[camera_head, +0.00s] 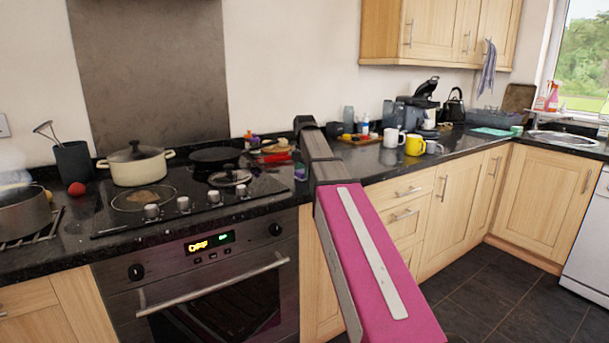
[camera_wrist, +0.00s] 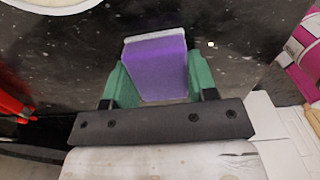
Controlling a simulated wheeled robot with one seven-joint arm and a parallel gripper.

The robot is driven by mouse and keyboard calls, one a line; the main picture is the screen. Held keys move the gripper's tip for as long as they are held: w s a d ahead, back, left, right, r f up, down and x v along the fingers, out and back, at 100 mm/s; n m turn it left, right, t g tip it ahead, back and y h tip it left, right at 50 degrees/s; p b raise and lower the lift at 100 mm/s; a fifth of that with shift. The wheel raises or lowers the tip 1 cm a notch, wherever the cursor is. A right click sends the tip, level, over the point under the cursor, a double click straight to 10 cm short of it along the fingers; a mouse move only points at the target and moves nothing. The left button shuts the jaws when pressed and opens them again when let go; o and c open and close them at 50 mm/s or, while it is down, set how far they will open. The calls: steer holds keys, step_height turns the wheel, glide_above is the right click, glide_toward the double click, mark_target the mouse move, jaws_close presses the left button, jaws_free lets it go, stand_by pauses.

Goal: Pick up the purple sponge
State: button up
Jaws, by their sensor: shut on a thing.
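The purple sponge (camera_wrist: 157,72) has a pale edge and sits between the two green fingers of my gripper (camera_wrist: 160,86) in the wrist view. The fingers press on its left and right sides, so my gripper is shut on it. In the head view my gripper (camera_head: 300,170) shows small at the end of my arm, above the dark counter just right of the hob. The sponge is mostly hidden there. I cannot tell whether the sponge touches the counter.
Left of my gripper are the hob (camera_head: 130,208) with a cream pot (camera_head: 138,168), a dark pan (camera_head: 214,157) and a glass lid (camera_head: 229,176). Red items (camera_head: 276,157) lie close behind. Mugs (camera_head: 414,145) and a coffee machine (camera_head: 420,105) stand to the right.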

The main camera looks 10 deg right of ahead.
mark_target(302, 170)
steer(key=shift+r, duration=0.5)
steer(key=r, duration=0.3)
steer(key=shift+a+r, duration=0.35)
steer(key=shift+a, duration=0.05)
steer(key=s+a+r, duration=0.2)
steer(key=a+r, duration=0.4)
steer(key=a, duration=0.4)
steer(key=shift+s+a+r, duration=0.15)
steer(key=shift+a, duration=0.15)
steer(key=shift+o, duration=0.3)
